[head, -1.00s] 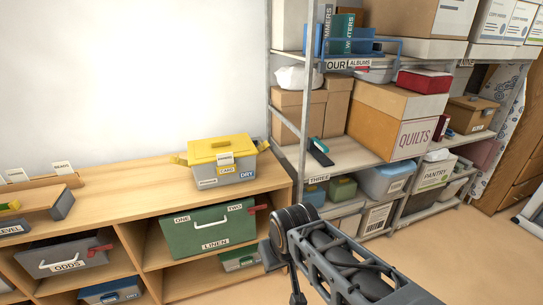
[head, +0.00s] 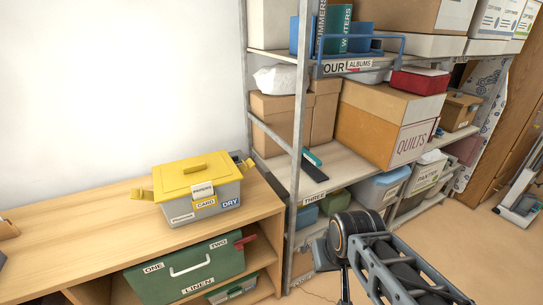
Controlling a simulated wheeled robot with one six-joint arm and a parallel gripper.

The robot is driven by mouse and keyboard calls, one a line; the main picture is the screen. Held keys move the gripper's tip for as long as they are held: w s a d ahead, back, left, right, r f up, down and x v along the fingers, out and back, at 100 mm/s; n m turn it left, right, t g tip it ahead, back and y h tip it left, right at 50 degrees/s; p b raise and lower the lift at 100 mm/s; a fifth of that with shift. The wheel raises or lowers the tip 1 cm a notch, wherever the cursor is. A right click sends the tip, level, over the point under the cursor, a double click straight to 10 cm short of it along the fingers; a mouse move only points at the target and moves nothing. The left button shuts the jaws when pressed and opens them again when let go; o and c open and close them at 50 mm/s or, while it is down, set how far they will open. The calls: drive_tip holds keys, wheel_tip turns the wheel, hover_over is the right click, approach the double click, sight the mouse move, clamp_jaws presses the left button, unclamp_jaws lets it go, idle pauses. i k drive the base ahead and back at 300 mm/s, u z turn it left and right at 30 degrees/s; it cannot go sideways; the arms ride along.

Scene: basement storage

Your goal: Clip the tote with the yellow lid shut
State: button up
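The tote with the yellow lid (head: 187,176) stands on the wooden bench top (head: 90,238) in the head view. Its body is grey, with labels that include "CARD" and "DRY". The lid lies on the body and has a raised yellow handle. A yellow clip (head: 142,194) sticks outward at the left end. Another yellow clip (head: 247,163) stands out at the right end. Both look swung away from the tote walls. My arm crosses the lower right, well apart from the tote. My gripper does not show.
Below the bench top sits a green "LINEN" box (head: 186,268) with a red part at its side. A metal shelf rack (head: 299,130) with boxes and bins stands close to the right of the bench.

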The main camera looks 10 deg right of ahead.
sight(243, 167)
drive_tip(key=z, duration=0.05)
drive_tip(key=i, duration=0.85)
drive_tip(key=u, duration=0.7)
drive_tip(key=i, duration=0.45)
drive_tip(key=u, duration=0.35)
